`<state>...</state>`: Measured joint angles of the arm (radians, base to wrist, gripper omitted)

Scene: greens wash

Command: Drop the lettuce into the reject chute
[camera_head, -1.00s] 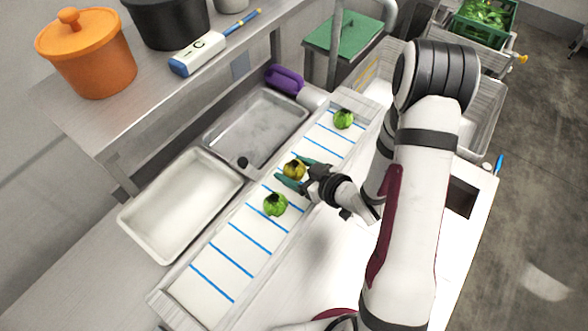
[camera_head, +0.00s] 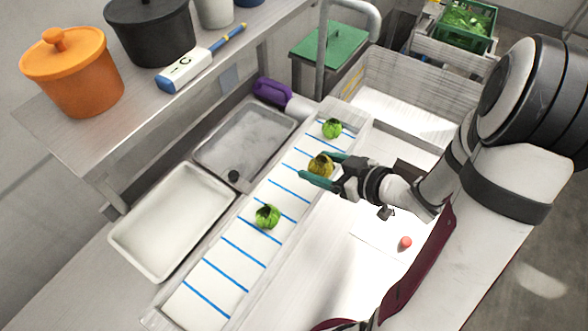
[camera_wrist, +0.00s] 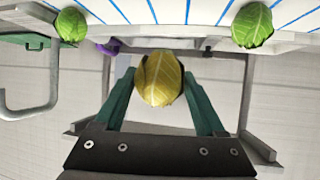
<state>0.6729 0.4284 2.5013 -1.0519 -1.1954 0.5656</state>
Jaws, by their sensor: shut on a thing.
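My gripper (camera_head: 322,171) is shut on a yellowish lettuce (camera_head: 320,166), its teal fingers on either side of it. In the wrist view the yellow lettuce (camera_wrist: 159,79) sits between the two fingertips and looks clear of the belt. In the head view it appears over the right edge of the white belt with blue lines (camera_head: 232,249). A dark opening (camera_head: 410,170), perhaps the reject chute, shows just right of my gripper, partly hidden by my arm.
Two green lettuces lie on the belt, one farther (camera_head: 332,128) and one nearer (camera_head: 267,216). A sink (camera_head: 245,145) and a pale tray (camera_head: 172,220) lie left of the belt. A red button (camera_head: 405,242) is on the white surface near my arm.

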